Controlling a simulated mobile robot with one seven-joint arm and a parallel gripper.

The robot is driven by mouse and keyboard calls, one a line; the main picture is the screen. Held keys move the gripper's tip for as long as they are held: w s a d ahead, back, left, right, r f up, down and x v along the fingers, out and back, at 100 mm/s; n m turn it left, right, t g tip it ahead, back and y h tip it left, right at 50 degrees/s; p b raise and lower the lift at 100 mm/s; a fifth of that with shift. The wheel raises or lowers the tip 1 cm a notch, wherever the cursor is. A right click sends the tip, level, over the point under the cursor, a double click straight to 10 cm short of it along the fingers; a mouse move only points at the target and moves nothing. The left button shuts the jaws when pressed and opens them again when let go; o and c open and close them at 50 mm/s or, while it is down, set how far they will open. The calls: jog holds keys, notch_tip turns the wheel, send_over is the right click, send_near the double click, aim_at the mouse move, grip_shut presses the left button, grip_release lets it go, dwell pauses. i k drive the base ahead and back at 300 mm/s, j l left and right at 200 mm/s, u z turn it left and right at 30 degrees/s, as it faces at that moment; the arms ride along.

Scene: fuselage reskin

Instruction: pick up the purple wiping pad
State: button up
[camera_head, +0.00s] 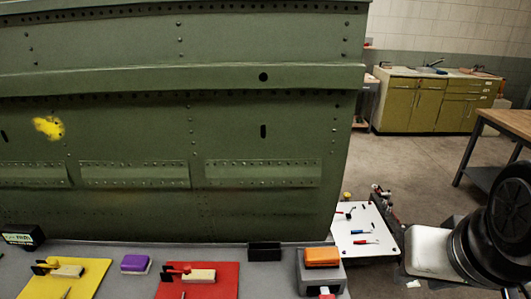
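The purple wiping pad (135,264) lies on the grey bench top (110,285), near the bottom of the head view. It has a purple upper part and a paler underside. It sits between a yellow mat and a red mat, apart from both, and nothing covers it. My gripper does not show in this view. Black and white parts at the right edge look like links of my arm, well to the right of the pad.
Tools lie on the yellow mat (88,280) and red mat (222,285). A small black box (264,251) and an orange pad (321,256) on a grey block stand to the right. The green fuselage panel (230,120) rises behind. A white tool board (372,246) lies beyond the bench.

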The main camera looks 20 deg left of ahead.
aim_at(138, 264)
jog(key=k+j, duration=0.1)
jog(key=j, duration=1.3)
jog(key=k+j, duration=0.15)
jog(key=j, duration=0.55)
jog(key=k+j, duration=0.1)
jog(key=j, duration=0.6)
